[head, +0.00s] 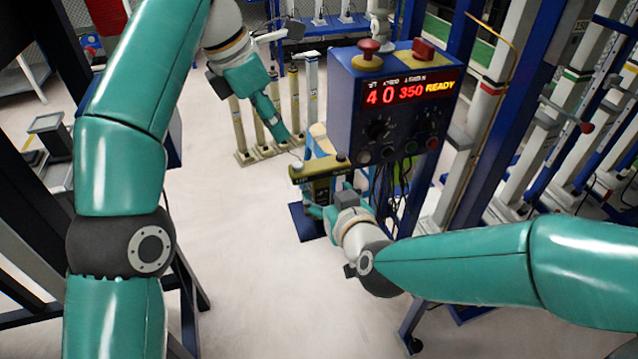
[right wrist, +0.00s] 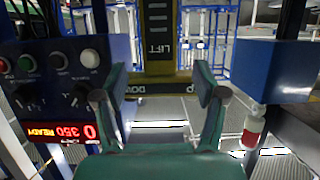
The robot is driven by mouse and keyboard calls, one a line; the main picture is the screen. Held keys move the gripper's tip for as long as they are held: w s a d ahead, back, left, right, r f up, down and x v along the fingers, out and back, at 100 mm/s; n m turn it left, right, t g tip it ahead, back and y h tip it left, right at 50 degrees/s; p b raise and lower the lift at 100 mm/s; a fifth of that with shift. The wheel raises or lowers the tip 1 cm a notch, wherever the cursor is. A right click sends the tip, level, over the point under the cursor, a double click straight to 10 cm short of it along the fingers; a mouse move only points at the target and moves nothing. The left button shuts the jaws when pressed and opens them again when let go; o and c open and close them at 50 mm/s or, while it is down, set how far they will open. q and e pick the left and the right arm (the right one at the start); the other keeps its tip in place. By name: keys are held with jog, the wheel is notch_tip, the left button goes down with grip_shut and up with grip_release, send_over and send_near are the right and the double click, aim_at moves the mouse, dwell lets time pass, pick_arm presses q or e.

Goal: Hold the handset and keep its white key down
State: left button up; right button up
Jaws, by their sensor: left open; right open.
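The handset (head: 316,171) is an olive-yellow bar with a darker body below it, beside the blue control box. In the right wrist view the handset (right wrist: 158,72) appears upside down, with LIFT and DOWN lettering. My right gripper (head: 322,206) is open, just below and in front of the handset; in its wrist view its fingers (right wrist: 160,98) stand apart with the handset ahead between them. My left gripper (head: 287,142) is open and empty, above and left of the handset.
The blue control box (head: 345,110) with a lit READY display and red knobs stands close behind and right of the handset. Cream posts (head: 240,130) stand behind my left gripper. Blue and white racks fill the right. The pale floor (head: 235,270) is clear in front.

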aim_at(323, 188)
jog(key=x, duration=0.6)
jog(key=shift+s, duration=0.1)
jog(key=c, duration=1.3)
pick_arm(q)
grip_shut()
dwell(0.4)
